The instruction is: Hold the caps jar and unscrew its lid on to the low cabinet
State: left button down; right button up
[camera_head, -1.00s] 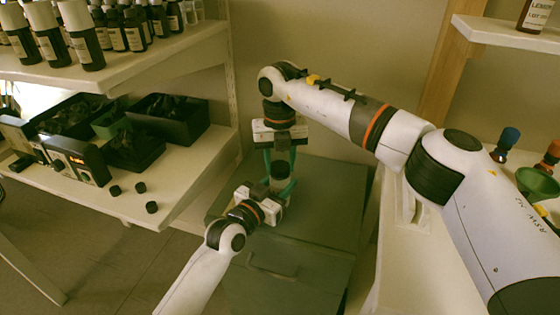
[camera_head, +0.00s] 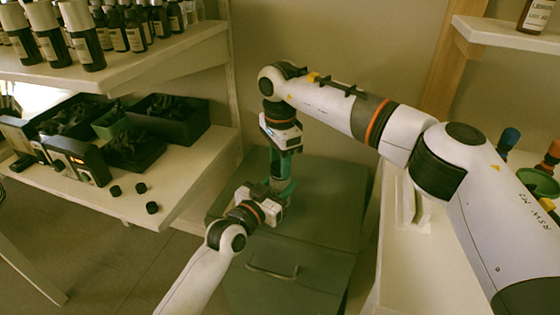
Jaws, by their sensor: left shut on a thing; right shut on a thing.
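The caps jar (camera_head: 277,184) is a small dark jar above the low cabinet (camera_head: 330,195), a grey-green box with a drawer handle on its front. My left gripper (camera_head: 281,190) comes from the lower left and is shut on the jar's body from the side. My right gripper (camera_head: 280,166) points straight down over the jar and is shut on its lid. The teal fingers hide most of the lid and jar, so I cannot tell how far the lid is turned or whether the jar's base touches the cabinet.
On the left shelf stand dark bins (camera_head: 168,118), a small device (camera_head: 78,157) and loose black caps (camera_head: 152,207). Labelled bottles (camera_head: 82,35) fill the shelf above. At the right, a green funnel (camera_head: 538,182) stands near coloured-cap bottles. The cabinet top around the jar is clear.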

jog(key=shift+r, duration=0.25)
dwell(0.4)
jog(key=shift+r, duration=0.9)
jog(key=shift+r, duration=2)
pick_arm(q)
jog(key=c, duration=0.7)
grip_release()
